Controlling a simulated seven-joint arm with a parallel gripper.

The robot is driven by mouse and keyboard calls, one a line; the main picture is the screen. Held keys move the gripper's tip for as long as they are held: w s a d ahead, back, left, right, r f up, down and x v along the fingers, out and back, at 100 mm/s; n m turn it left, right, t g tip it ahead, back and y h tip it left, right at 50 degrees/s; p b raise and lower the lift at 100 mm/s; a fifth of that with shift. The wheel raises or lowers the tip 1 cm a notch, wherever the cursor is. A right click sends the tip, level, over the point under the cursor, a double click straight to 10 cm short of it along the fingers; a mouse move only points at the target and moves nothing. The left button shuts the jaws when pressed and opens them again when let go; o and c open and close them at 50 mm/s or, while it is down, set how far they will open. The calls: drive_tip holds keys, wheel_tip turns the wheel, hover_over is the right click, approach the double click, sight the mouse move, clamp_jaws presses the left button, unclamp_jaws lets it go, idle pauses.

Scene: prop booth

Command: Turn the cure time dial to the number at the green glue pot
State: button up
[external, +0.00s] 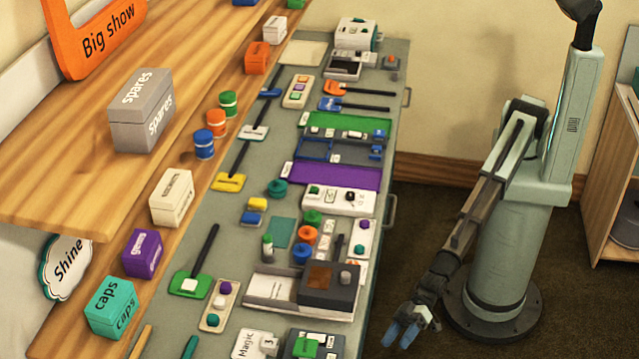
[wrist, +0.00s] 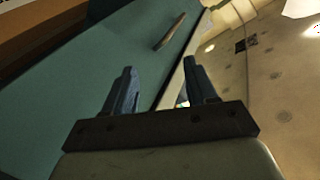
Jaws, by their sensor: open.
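My gripper (external: 402,334) hangs low beside the bench's right edge in the external view, apart from everything. In the wrist view its two fingers (wrist: 160,82) are spread and nothing is between them. Green (external: 312,217), orange (external: 307,235) and blue (external: 302,253) round pots stand in a row on the bench; any numbers by them are too small to read. A dark box with a brown window (external: 320,275) has a pale knob (external: 345,278). A white panel (external: 335,201) has a dark knob (external: 350,196). I cannot tell which is the cure time dial.
The grey-green bench (external: 215,250) is crowded with tools, trays and small boxes. Green (external: 228,103), orange (external: 216,123) and blue (external: 204,145) pots also stand on the wooden shelf at left. The dark floor (external: 420,220) between bench and my base is clear.

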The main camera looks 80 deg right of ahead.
drive_tip(key=s+a+r+n+y, duration=0.2)
drive_tip(key=s+r, duration=0.1)
drive_tip(key=r, duration=1.4)
drive_tip(key=s+a+r+n+y, duration=0.1)
drive_tip(key=s+a+r+y, duration=0.15)
drive_tip(key=r, duration=1.55)
drive_tip(key=w+d+f+m+t+h, duration=0.1)
drive_tip(key=w+d+f+m+h, duration=0.2)
drive_tip(key=w, duration=0.4)
drive_tip(key=w+d+f+m+h, duration=0.1)
drive_tip(key=w+d+h, duration=0.3)
drive_tip(key=w, duration=0.3)
drive_tip(key=m+g+h, duration=0.8)
drive_tip(key=m+h, duration=0.2)
drive_tip(key=h, duration=0.2)
hover_over(350, 194)
wheel_tip(350, 194, down, 3)
wheel_tip(350, 194, down, 13)
drive_tip(key=shift+d+r, duration=0.1)
drive_tip(key=shift+r, duration=0.05)
